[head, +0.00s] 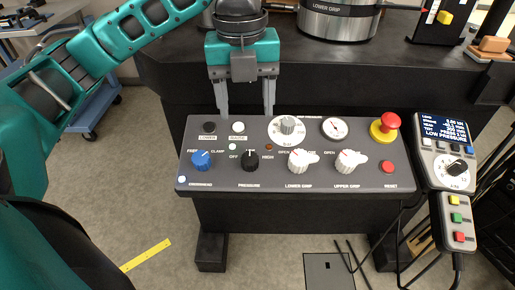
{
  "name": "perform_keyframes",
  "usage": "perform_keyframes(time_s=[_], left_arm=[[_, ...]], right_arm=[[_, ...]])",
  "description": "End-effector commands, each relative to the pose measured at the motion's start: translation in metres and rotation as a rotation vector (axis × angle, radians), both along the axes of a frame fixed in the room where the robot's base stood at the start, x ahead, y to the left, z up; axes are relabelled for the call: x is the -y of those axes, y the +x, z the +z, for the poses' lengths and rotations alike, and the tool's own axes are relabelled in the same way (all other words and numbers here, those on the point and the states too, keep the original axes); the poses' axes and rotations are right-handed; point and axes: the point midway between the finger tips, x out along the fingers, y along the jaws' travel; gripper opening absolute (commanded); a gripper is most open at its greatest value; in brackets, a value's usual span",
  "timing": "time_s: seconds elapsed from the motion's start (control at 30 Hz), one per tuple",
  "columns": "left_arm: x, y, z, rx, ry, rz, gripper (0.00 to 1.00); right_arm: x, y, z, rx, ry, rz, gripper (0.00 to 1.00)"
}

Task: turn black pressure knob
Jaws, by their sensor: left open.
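The black pressure knob (250,163) sits on the lower row of the dark control panel (222,180), above the PRESSURE label, between the blue knob (201,160) and the white lower grip knob (299,159). Its pointer appears to point up. My left gripper (245,112) hangs at the panel's back edge with its two grey fingers pointing down, apart and empty. It is behind the black knob in the picture and not touching it. My right gripper does not show.
A white upper grip knob (348,161), a dial (287,129), a gauge (335,128) and a red emergency button (385,127) share the panel. A handheld controller (447,165) is at the right, with cables below. A large metal lower grip cylinder (340,20) stands behind.

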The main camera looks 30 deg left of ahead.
Motion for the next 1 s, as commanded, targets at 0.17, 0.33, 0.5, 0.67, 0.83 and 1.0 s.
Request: perform_keyframes(time_s=[0.17, 0.33, 0.5, 0.67, 0.83, 1.0], left_arm=[[0.002, 0.0, -0.038, -0.004, -0.003, 0.0, 0.63], [0.002, 0.001, -0.074, -0.002, -0.002, 0.002, 0.63], [0.003, 0.001, -0.102, 0.0, -0.003, 0.002, 0.63], [0.003, 0.002, -0.118, 0.0, -0.002, 0.003, 0.63], [0.003, 0.002, -0.122, 0.002, -0.002, 0.002, 0.63], [0.003, 0.002, -0.122, 0.002, -0.003, 0.002, 0.63]], right_arm=[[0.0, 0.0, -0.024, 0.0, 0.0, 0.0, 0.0], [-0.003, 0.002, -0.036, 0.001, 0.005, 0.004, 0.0], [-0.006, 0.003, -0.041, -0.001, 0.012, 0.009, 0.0], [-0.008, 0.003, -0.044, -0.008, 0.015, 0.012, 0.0], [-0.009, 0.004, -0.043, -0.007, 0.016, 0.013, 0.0], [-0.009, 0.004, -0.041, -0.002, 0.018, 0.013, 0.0]])
